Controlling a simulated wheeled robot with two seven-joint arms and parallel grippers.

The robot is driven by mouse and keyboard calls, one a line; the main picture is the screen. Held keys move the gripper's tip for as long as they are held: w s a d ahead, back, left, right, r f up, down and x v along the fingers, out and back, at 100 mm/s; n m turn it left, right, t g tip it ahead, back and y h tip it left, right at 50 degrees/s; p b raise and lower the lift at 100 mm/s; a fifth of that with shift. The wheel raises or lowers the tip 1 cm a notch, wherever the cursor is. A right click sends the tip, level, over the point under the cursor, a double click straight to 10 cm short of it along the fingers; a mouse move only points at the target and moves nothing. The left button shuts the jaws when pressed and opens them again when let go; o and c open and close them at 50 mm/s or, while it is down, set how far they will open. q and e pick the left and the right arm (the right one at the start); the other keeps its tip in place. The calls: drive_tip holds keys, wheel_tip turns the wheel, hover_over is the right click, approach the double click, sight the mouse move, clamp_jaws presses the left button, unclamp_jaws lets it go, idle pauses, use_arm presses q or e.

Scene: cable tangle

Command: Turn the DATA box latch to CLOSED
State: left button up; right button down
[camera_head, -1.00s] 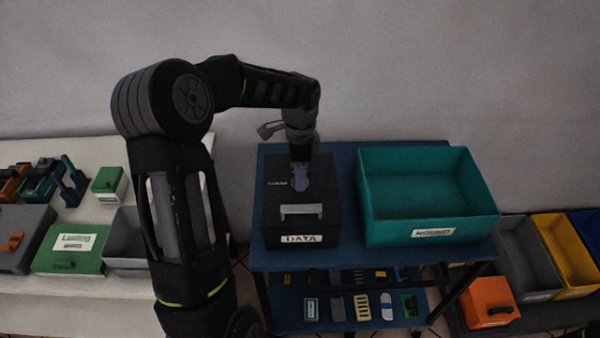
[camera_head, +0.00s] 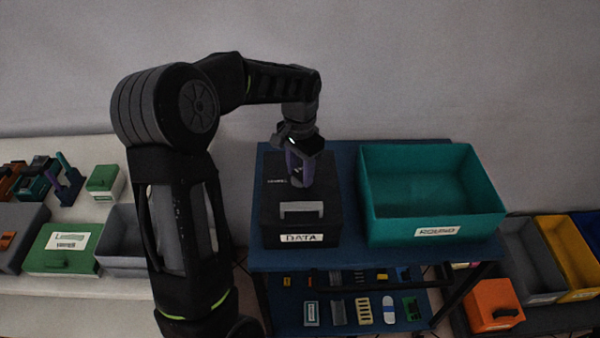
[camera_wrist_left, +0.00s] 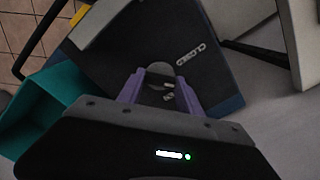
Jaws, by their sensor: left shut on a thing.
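The black DATA box (camera_head: 320,222) stands on the blue table, its white DATA label facing front and a grey handle (camera_head: 301,208) on its top. My left gripper (camera_head: 298,180) points down onto the back part of the box's top. In the left wrist view its two purple fingers (camera_wrist_left: 158,92) stand either side of a rounded grey latch (camera_wrist_left: 158,74), shut on it. The latch is mostly hidden by the gripper in the head view. A small pale marking (camera_wrist_left: 190,54) lies on the lid beside the latch; I cannot read it surely. My right gripper is not in view.
A teal bin (camera_head: 437,232) stands close to the right of the box on the blue table (camera_head: 262,258). A lower shelf holds several small parts. A white table (camera_head: 30,283) with boxes is at left; grey, yellow and orange containers are at right.

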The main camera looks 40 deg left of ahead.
sight(300, 173)
use_arm(q)
drive_tip(key=n+b, duration=0.1)
drive_tip(key=n, duration=0.3)
drive_tip(key=shift+w+n, duration=0.1)
drive_tip(key=shift+n, duration=0.3)
drive_tip(key=n, duration=0.5)
drive_tip(key=o, duration=1.4)
drive_tip(key=shift+r, duration=0.1)
wheel_tip(300, 173, up, 8)
drive_tip(key=shift+f+b, duration=0.15)
drive_tip(key=shift+b, duration=0.35)
